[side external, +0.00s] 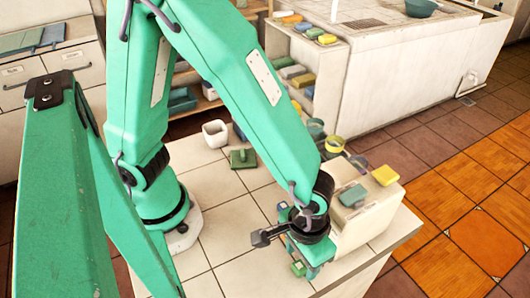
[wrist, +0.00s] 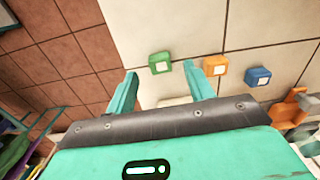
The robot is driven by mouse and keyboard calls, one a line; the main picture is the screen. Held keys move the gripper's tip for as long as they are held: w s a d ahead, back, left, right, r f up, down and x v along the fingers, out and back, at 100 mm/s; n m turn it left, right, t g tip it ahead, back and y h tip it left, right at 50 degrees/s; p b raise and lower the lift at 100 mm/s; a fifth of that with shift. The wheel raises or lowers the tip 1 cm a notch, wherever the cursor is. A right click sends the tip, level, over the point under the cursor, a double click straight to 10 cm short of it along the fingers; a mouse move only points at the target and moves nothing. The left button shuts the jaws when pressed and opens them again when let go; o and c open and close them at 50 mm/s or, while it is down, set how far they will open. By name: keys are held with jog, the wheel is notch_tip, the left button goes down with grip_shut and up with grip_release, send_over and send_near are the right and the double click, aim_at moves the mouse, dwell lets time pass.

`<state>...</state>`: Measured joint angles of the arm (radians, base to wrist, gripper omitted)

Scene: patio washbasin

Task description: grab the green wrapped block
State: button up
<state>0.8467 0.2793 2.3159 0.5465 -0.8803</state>
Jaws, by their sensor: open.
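The green wrapped block (wrist: 160,63) is small, with a pale square label on top. It lies on the tiled top in the wrist view, between and slightly beyond the fingertips of my gripper (wrist: 161,76). The two fingers are spread, one to each side, and nothing is held between them. In the side external view a small green block (side external: 298,268) shows at the left of my gripper (side external: 308,268). The fingertips are partly hidden there, so I cannot tell their height above the tile.
An orange block (wrist: 215,66) lies just right of the right fingertip, with a blue block (wrist: 258,76) farther right. A cream box (side external: 370,222) with blocks on top stands right of my gripper.

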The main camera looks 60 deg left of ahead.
aim_at(300, 267)
jog(key=shift+f, duration=1.3)
jog(key=c, duration=1)
jog(key=shift+c, duration=0.2)
jog(key=shift+r, duration=0.15)
notch_tip(300, 267, up, 10)
